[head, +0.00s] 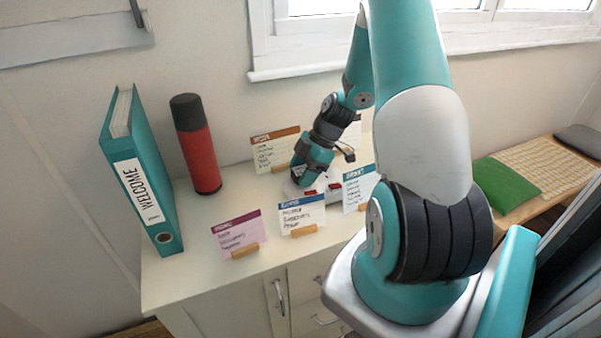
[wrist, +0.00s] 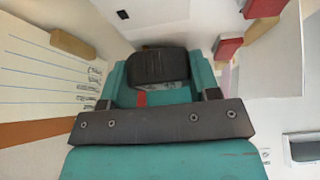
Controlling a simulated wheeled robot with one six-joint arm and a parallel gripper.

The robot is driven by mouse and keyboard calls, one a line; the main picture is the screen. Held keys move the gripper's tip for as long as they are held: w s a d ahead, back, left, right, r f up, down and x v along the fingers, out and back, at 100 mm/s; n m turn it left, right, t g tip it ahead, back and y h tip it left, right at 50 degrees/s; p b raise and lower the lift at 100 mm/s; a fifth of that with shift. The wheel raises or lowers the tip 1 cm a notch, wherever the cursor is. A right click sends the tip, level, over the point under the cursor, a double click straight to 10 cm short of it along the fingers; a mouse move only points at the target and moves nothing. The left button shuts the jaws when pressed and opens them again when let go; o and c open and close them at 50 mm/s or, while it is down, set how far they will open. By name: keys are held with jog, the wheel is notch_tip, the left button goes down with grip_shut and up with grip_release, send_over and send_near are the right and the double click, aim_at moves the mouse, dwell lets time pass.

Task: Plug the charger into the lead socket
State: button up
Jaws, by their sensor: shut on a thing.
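My gripper (head: 302,184) points down over the back part of the white cabinet top, behind the small cards. In the wrist view my gripper (wrist: 160,88) is shut on the black charger (wrist: 160,64), which sits between the teal fingers. The white lead socket (wrist: 145,18) lies just beyond the charger, with a small dark opening in it. Red switches (wrist: 228,48) show at its right. In the head view the white socket block (head: 290,190) is partly hidden by my gripper. The charger's pins are hidden, and I cannot tell whether it touches the socket.
Upright cards stand around the socket: pink (head: 236,232), blue-topped (head: 301,214), teal-topped (head: 359,187) and brown-topped (head: 275,148). A red flask (head: 196,150) and teal binder (head: 140,175) stand at left. The cabinet top (head: 190,265) is clear at front left.

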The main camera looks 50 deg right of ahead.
jog(key=shift+s+a+f, duration=0.1)
jog(key=shift+s+f, duration=0.1)
jog(key=shift+f, duration=0.5)
jog(key=o, duration=1)
jog(key=shift+a+f+b, duration=0.1)
jog(key=shift+f+b, duration=0.05)
jog(key=shift+b, duration=0.15)
jog(key=v, duration=1.2)
jog(key=w+v, duration=0.1)
jog(key=v, duration=0.6)
jog(key=shift+a+r, duration=0.1)
jog(key=shift+r, duration=0.15)
